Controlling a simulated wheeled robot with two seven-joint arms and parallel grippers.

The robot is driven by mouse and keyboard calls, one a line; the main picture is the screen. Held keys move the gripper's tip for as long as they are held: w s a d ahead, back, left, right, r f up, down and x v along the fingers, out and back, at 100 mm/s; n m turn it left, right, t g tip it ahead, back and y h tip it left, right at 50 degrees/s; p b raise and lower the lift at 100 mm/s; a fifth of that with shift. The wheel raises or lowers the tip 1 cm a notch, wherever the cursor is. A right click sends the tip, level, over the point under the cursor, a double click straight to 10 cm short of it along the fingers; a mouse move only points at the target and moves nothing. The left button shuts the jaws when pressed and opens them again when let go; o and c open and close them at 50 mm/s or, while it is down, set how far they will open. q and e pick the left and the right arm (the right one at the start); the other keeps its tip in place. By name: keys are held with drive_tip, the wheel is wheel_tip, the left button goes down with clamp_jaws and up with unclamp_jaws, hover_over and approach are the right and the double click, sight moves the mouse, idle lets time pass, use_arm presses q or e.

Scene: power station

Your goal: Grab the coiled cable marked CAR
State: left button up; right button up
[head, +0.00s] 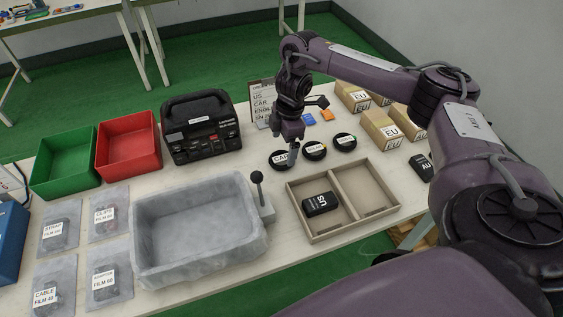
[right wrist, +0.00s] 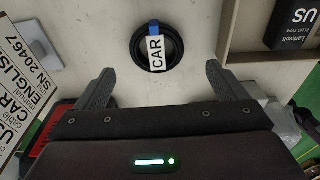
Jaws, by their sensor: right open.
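The coiled cable marked CAR (head: 280,160) is a black round coil with a white label, lying on the table left of two similar coils. In the right wrist view the CAR coil (right wrist: 157,47) shows a blue band at its top and lies just beyond and between my fingertips. My right gripper (head: 291,140) is above the CAR coil in the head view and hides part of it. In the right wrist view the right gripper (right wrist: 158,80) has its fingers apart with nothing between them. My left gripper is not in view.
Two more labelled coils (head: 315,151) (head: 345,142) lie to the right. A divided tray (head: 364,219) holding a black US box (head: 320,204) stands in front. A card (head: 262,117) stands behind, beside a black device (head: 200,128). A grey basin (head: 146,237) is at left.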

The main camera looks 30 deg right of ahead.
sight(281, 158)
drive_tip(key=f, duration=0.5)
drive_tip(key=shift+w+a+f, duration=0.1)
drive_tip(key=shift+w+a, duration=0.05)
drive_tip(key=shift+w, duration=0.05)
drive_tip(key=shift+c, duration=0.4)
drive_tip(key=c, duration=1)
